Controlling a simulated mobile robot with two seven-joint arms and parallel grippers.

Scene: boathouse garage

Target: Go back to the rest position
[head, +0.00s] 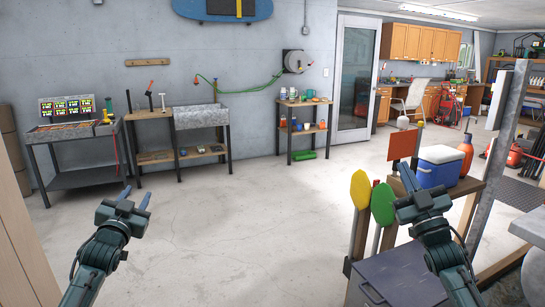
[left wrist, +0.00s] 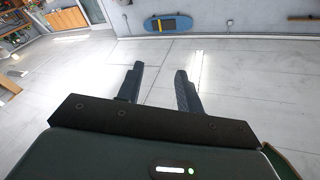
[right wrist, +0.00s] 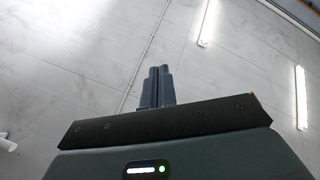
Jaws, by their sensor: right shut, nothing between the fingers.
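My left gripper (head: 136,196) is raised at the lower left of the head view, over open floor. Its two dark fingers stand apart with nothing between them, as the left wrist view (left wrist: 160,86) also shows. My right gripper (head: 407,177) is raised at the lower right of the head view, in front of the wooden stand with the cooler. In the right wrist view (right wrist: 156,86) its fingers are together and hold nothing.
A blue and white cooler (head: 438,166) and an orange bottle (head: 466,154) sit at the right, near yellow (head: 360,189) and green (head: 383,204) paddles. A grey cabinet (head: 400,277) stands below my right arm. Workbenches line the back wall. The middle concrete floor (head: 240,220) is clear.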

